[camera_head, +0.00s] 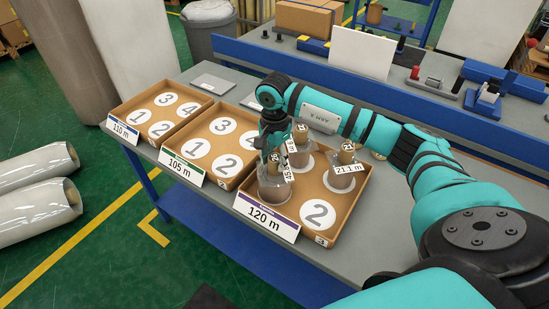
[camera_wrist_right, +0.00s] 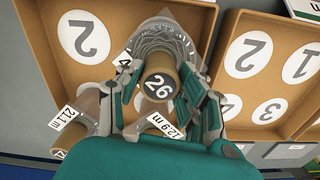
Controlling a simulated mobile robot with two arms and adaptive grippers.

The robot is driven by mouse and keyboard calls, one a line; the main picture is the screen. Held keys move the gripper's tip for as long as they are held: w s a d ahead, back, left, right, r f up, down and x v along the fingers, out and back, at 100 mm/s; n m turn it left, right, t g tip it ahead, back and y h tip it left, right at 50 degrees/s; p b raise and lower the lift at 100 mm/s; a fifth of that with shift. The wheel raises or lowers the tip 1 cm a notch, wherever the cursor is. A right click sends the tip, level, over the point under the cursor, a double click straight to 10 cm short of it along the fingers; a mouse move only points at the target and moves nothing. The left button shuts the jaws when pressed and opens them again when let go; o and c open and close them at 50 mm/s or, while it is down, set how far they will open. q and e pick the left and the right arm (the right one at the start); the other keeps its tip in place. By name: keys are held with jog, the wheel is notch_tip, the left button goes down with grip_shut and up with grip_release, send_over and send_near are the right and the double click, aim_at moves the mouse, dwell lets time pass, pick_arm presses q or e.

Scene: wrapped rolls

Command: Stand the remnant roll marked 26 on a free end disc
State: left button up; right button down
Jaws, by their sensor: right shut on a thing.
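The remnant roll marked 26 (camera_wrist_right: 158,84) is upright between the fingers of my right gripper (camera_wrist_right: 162,96), which is shut on it. In the head view the roll (camera_head: 274,186) is at the front left place of the 120 m tray (camera_head: 337,222); I cannot tell whether its base touches the tray floor. The gripper (camera_head: 273,156) comes down on it from above. The white end disc 2 (camera_head: 317,213) in that tray is bare, and it also shows in the wrist view (camera_wrist_right: 84,37). My left gripper is not in view.
A roll tagged 21.1 m (camera_head: 346,172) stands back right in the same tray, and another roll (camera_head: 299,150) stands behind the held one. The 105 m tray (camera_head: 193,158) and 110 m tray (camera_head: 137,119) hold only bare numbered discs. A blue-edged bench (camera_head: 320,62) lies behind.

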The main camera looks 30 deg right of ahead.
jog(key=c, duration=0.7)
grip_release()
jog(key=shift+c, duration=0.2)
jog(key=shift+f, duration=0.1)
notch_tip(320, 180, up, 12)
jog(key=shift+a, duration=0.1)
